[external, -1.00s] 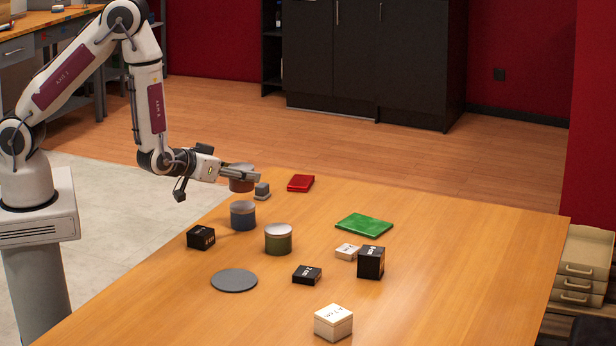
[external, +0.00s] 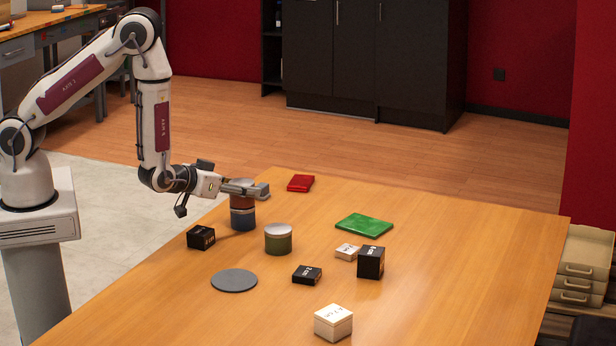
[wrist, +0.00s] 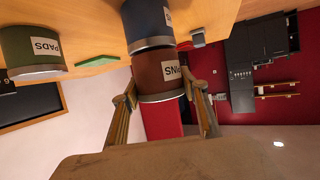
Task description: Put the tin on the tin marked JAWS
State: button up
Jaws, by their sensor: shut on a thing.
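My gripper (external: 258,190) is shut on a reddish-brown tin (external: 242,203), which it holds upright directly over the blue tin (external: 243,221). The wrist view, which looks upside down, shows the brown tin (wrist: 160,72) between the two fingers, with a white label only partly legible. The blue tin (wrist: 148,22) lines up with it there and has a partly cut-off label. The two tins look touching or nearly so; I cannot tell if a gap is left. A green tin (external: 278,240) with a silver lid stands to the right; its label seems to read PADS (wrist: 45,47).
A black box (external: 201,237) stands left of the blue tin. A grey disc (external: 234,281) lies in front. Black boxes (external: 371,262), white boxes (external: 333,322), a green flat item (external: 364,225) and a red one (external: 300,183) lie rightward. A small grey block (wrist: 198,40) is near the tins.

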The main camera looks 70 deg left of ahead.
jog(key=shift+f, duration=0.15)
dwell(0.3)
jog(key=o, duration=1.2)
jog(key=shift+o, duration=0.2)
jog(key=shift+s+d+r, duration=0.1)
jog(key=shift+s+r, duration=0.05)
jog(key=shift+r, duration=0.05)
jog(key=v, duration=0.7)
